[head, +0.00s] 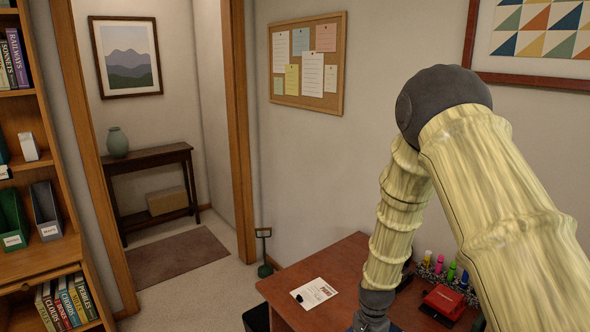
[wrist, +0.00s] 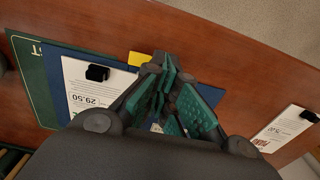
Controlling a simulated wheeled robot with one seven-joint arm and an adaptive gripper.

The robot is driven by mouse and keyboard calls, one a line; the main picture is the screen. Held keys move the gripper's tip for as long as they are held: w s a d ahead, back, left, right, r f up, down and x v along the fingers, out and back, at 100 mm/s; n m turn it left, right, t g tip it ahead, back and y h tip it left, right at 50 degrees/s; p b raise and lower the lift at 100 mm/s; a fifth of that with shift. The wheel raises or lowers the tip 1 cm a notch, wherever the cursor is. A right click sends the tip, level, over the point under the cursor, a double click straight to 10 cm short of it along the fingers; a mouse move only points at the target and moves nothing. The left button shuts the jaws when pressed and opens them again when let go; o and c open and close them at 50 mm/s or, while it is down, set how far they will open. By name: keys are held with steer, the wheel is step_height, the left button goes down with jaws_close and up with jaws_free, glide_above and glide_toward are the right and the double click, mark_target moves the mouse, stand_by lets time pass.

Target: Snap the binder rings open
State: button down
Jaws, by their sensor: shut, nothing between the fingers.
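My gripper (wrist: 163,70) shows in the wrist view with its green-padded fingers together and nothing visible between them. It is above a dark blue flat item (wrist: 53,72) on the wooden desk (wrist: 215,42), and hides much of it. The blue item may be the binder, but I cannot make out any rings. A white sheet (wrist: 82,90) with a black clip (wrist: 97,73) and the printed figure 29.50 lies on the blue item, left of the fingers. A yellow piece (wrist: 139,58) shows beside the fingertips. In the head view, my gripper and the binder are not visible.
A dark green item (wrist: 30,75) lies left of the blue one. Another clipped sheet (wrist: 287,127) lies at the right. In the head view, the desk (head: 285,287) bears a clipped sheet (head: 314,293), a red object (head: 443,303) and several bright markers (head: 451,270). A bookcase (head: 40,262) stands left.

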steer(key=shift+f, duration=0.55)
steer(key=shift+r, duration=0.1)
steer(key=shift+r+p, duration=2.8)
steer(key=shift+r, duration=1.15)
